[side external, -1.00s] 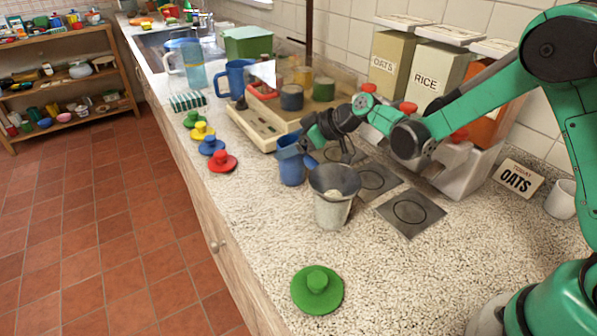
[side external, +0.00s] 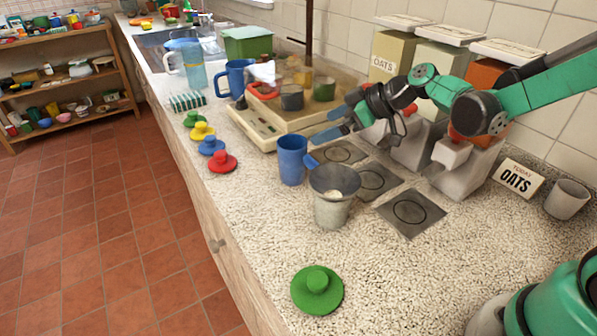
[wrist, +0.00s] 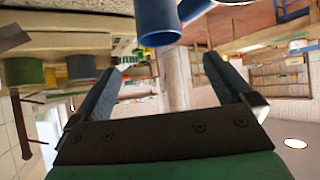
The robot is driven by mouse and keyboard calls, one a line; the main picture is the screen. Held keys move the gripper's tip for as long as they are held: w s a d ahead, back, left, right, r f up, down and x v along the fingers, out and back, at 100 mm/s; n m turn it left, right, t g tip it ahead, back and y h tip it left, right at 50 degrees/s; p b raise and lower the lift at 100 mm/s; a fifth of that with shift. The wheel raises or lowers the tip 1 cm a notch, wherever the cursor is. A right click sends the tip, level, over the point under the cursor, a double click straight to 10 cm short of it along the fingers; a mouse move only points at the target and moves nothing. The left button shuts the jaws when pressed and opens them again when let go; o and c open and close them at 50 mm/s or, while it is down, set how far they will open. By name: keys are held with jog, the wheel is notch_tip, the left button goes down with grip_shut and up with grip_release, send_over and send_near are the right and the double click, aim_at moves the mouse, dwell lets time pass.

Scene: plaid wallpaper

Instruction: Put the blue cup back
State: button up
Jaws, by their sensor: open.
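The blue cup (side external: 291,160) stands upright on the speckled counter, left of the dark square pads and just behind the grey bucket-like cup (side external: 333,207). Its handle points right, towards the grey cup's rim. In the wrist view a blue cup (wrist: 157,22) shows at the top edge, partly cut off and beyond the fingertips. My gripper (side external: 332,122) is open and empty, above and to the right of the blue cup, with its blue fingers pointing left. The wrist view shows the gap between the fingers (wrist: 163,66) with nothing held.
Dark square pads (side external: 411,212) with ring marks lie on the counter. Dispensers (side external: 467,180) and an OATS card (side external: 519,178) stand right. A scale-like tray (side external: 262,132) and a larger blue jug (side external: 237,78) are behind. Coloured lids (side external: 222,162) line the left edge; a green lid (side external: 317,290) lies in front.

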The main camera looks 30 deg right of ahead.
jog(key=s+m, duration=0.1)
jog(key=s, duration=0.1)
jog(key=s+r+m+h, duration=0.1)
jog(key=s, duration=0.2)
jog(key=s+r+m+g+h, duration=0.1)
jog(key=s, duration=0.1)
jog(key=shift+s+a+r, duration=0.1)
jog(key=shift+s+a, duration=0.1)
jog(key=shift+s, duration=0.15)
jog(key=s+d+m+h, duration=0.1)
jog(key=s+m+h, duration=0.3)
jog(key=s, duration=0.3)
jog(key=shift+d+f, duration=0.15)
jog(key=shift+f, duration=0.25)
